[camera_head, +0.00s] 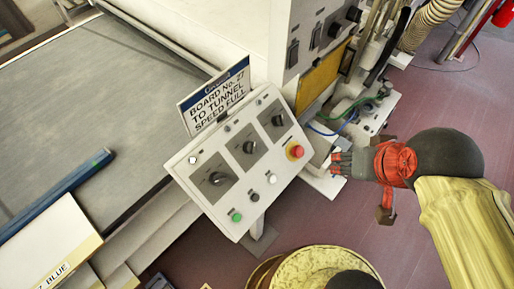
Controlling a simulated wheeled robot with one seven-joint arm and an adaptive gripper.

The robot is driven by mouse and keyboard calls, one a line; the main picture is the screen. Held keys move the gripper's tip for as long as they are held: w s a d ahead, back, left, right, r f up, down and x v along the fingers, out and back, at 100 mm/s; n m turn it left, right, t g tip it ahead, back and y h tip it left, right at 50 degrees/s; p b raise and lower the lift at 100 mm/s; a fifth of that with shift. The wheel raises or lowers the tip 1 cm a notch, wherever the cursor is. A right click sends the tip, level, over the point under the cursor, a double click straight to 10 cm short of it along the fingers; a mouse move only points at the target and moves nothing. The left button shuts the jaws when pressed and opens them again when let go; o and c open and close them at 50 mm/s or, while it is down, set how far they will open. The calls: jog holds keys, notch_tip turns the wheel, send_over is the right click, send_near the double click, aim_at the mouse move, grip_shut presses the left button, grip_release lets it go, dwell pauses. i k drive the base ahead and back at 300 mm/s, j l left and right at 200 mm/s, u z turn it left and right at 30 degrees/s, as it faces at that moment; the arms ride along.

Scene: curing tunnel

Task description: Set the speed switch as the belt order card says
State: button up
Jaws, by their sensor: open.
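The belt order card (214,98) stands behind the top edge of the grey control panel (194,166) and reads "BOARD No. 27 TO TUNNEL SPEED FULL". The panel carries three dark rotary switches in a slanting row: lower left (216,179), middle (249,148) and upper right (278,120). Their labels are too small to read, so I cannot tell which is the speed switch or its setting. My gripper (335,162) is open, right of the panel and apart from the switches, its fingers pointing left. Nothing shows between the fingers.
A red mushroom button (296,152) sits at the panel's right edge; a green button (236,216) is near its lower corner. The wide belt (85,105) lies left. A white cabinet (235,35) stands behind. Cables and hoses (352,112) run behind my gripper.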

aim_at(216, 179)
jog(key=j+u, duration=0.1)
jog(key=u, duration=0.3)
jog(key=j+u, duration=0.1)
jog(key=u, duration=0.3)
jog(key=j+u, duration=0.15)
jog(key=u, duration=0.3)
jog(key=k+l+z, duration=0.4)
jog(key=l, duration=0.2)
jog(key=k+l+z, duration=0.15)
jog(key=l, duration=0.15)
